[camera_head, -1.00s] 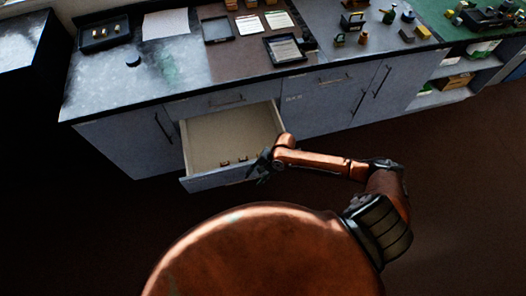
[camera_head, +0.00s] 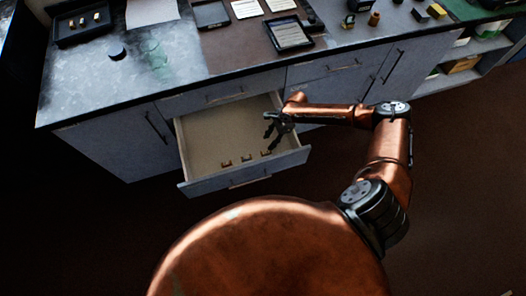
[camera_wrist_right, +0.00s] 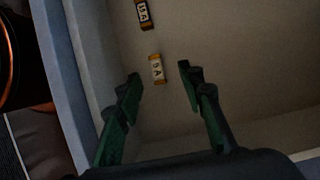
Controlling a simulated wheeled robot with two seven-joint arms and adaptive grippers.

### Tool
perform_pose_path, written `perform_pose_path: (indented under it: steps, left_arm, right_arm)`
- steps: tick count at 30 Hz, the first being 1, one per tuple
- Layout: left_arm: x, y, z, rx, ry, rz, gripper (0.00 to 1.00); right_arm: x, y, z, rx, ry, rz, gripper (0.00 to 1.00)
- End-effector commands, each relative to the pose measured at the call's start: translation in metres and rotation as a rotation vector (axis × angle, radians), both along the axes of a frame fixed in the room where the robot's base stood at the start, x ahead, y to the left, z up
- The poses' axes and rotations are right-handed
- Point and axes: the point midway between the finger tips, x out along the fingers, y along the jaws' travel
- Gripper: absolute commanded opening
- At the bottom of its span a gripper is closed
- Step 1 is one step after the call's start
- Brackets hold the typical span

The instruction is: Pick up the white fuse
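An open drawer (camera_head: 215,140) holds three small fuses in a row near its front panel: a left one (camera_head: 226,163), a middle one (camera_head: 246,158) and a right one (camera_head: 266,153). In the right wrist view, a pale fuse (camera_wrist_right: 156,68) with a "5 A" label lies beyond and between my open fingers, untouched. A darker brown fuse (camera_wrist_right: 142,14) with a white label lies farther off. The third is out of that view. In the head view, colours are too small to tell. My right gripper (camera_head: 272,143) is empty above the drawer's right part; it also shows in the wrist view (camera_wrist_right: 161,75). My left gripper is not in view.
The drawer's front panel (camera_head: 245,173) and side walls stand close around the right gripper. The counter (camera_head: 90,85) above carries a black tray (camera_head: 84,35) with brass pieces, a white sheet (camera_head: 152,12) and a framed card (camera_head: 290,35). The drawer's left floor is clear.

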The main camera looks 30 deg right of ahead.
Motion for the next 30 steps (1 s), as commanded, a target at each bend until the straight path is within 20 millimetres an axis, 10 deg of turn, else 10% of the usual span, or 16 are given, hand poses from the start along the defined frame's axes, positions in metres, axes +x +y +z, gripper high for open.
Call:
perform_pose_path:
  steps: [21, 30]
  left_arm:
    - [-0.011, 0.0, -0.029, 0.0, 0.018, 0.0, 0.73]
    - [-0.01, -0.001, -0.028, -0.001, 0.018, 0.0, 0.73]
  right_arm:
    - [-0.006, 0.015, -0.078, 0.0, 0.0, -0.003, 0.35]
    - [-0.005, 0.017, -0.08, -0.001, 0.0, -0.002, 0.33]
